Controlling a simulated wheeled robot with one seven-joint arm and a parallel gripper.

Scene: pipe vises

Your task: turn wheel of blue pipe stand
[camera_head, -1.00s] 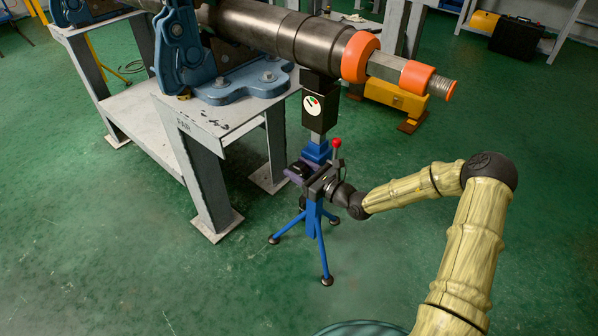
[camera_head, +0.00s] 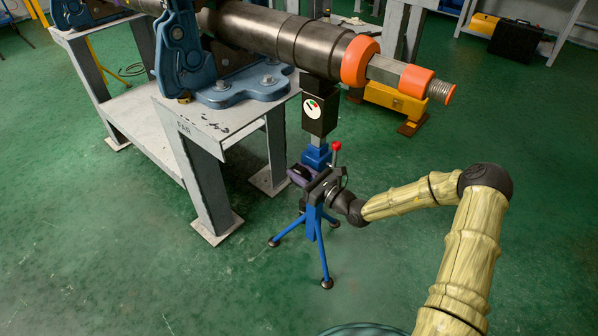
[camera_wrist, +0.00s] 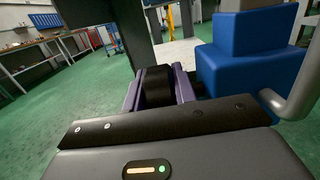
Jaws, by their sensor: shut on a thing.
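The blue pipe stand (camera_head: 309,224) stands upright on its tripod legs beside the grey table, under the pipe's right part. Its black gauge head (camera_head: 320,108) has a white dial and sits on a short grey post above a blue block (camera_head: 316,157). The block also shows close up in the wrist view (camera_wrist: 248,62). My gripper (camera_head: 301,173) reaches the stand from the right, just below the blue block. In the wrist view, its purple fingers (camera_wrist: 157,88) are shut on a black round part, the wheel (camera_wrist: 158,84). Most of the wheel is hidden in the head view.
A heavy dark pipe (camera_head: 275,32) with orange rings runs overhead. The grey table (camera_head: 215,128) carries a blue vise (camera_head: 178,52) to the left. A yellow box (camera_head: 394,101) lies behind. Green floor is open in front and right.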

